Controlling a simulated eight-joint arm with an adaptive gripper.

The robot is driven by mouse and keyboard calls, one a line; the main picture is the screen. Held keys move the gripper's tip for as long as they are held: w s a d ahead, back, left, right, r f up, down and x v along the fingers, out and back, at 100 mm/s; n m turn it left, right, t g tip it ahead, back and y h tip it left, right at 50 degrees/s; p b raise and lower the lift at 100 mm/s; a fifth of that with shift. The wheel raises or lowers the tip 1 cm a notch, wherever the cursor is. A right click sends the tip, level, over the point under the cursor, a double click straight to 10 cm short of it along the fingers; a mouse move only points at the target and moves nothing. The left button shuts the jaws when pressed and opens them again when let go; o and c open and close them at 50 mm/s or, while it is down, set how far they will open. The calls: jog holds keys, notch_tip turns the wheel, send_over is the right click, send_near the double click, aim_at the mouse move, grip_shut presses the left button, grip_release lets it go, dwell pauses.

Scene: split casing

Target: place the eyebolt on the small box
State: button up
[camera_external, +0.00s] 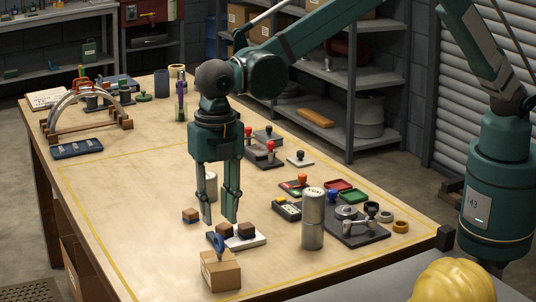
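A blue ring-shaped piece, which looks like the eyebolt (218,243), stands at the top of a small brown cardboard box (221,273) near the front of the workbench. Its lower end appears to meet the back part of the box top; the exact contact is too small to tell. My gripper (219,217) points straight down above and behind the box. Its two long fingers are spread apart, and I see nothing between them. The fingertips are a little higher in the picture than the blue ring.
A white plate (256,240) with dark brown blocks lies just behind the box. A tall metal cylinder (312,225) and a dark tray of parts (358,237) stand to the right. The bench's left front is clear.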

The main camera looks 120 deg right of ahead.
jog(key=shift+r, duration=1.2)
jog(key=s+d+r+m+t, duration=0.15)
jog(key=s+r+m, duration=0.25)
jog(key=s+r, duration=0.8)
jog(key=s+r+m+t, duration=0.2)
jog(key=s+r+m, duration=0.3)
jog(key=s+r, duration=0.75)
jog(key=s+f+m+t, duration=0.1)
jog(key=s+f+m, duration=0.2)
jog(key=s, duration=0.8)
jog(key=s+f+m+t, duration=0.1)
jog(key=s+f+m, duration=0.2)
jog(key=s, duration=0.9)
jog(key=s+f+m+t, duration=0.1)
jog(key=s+f+m, duration=0.2)
jog(key=s, duration=0.9)
jog(key=shift+d+f, duration=0.15)
jog(key=shift+f, duration=0.6)
